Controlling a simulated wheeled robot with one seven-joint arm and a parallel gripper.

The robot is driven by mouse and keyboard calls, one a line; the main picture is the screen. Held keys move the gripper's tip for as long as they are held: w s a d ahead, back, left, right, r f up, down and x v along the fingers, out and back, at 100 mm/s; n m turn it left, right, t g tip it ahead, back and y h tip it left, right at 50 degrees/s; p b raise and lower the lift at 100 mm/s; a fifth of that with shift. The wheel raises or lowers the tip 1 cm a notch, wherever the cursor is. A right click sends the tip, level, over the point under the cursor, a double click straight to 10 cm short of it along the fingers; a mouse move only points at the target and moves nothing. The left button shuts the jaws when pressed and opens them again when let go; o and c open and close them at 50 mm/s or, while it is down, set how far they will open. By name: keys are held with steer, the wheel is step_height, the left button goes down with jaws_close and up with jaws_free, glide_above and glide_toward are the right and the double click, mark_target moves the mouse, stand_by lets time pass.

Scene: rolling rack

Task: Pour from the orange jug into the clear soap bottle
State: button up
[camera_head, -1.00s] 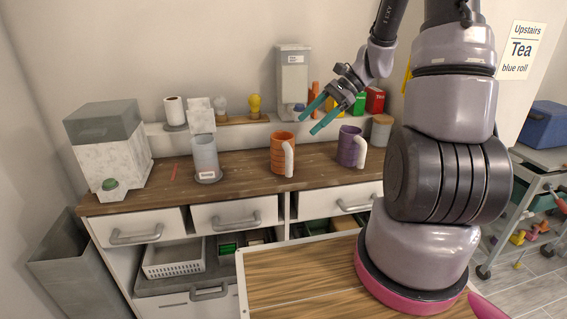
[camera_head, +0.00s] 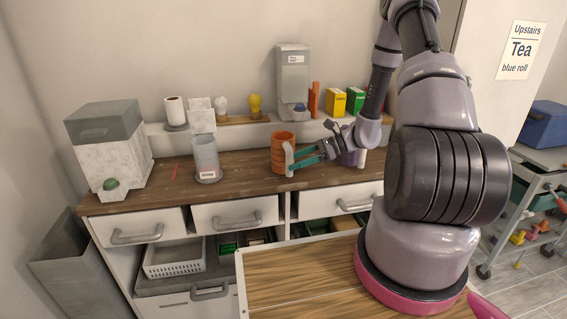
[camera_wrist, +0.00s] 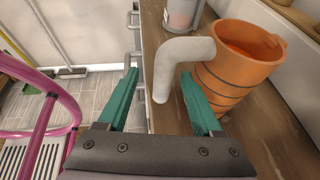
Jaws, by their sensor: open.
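The orange jug (camera_head: 283,148) with dark bands and a pale grey handle stands upright on the wooden counter. In the wrist view the jug (camera_wrist: 236,75) is at the upper right, with orange contents showing inside, and its handle (camera_wrist: 178,62) reaches between my fingertips. My gripper (camera_head: 291,160) is open around the handle; in the wrist view the green fingers (camera_wrist: 160,90) stand apart on either side of it. The clear soap bottle (camera_head: 206,156), with a label low on its front, stands to the left of the jug; its lower part shows in the wrist view (camera_wrist: 182,14).
A grey-and-white dispenser (camera_head: 292,80) and small boxes (camera_head: 336,99) stand behind. A white machine (camera_head: 112,150) fills the counter's left end. Counter (camera_head: 240,168) is clear between bottle and jug.

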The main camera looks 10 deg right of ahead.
steer(key=x, duration=0.5)
steer(key=shift+w+a+r, duration=0.1)
steer(key=shift+w, duration=0.15)
jaws_close()
stand_by(1.1)
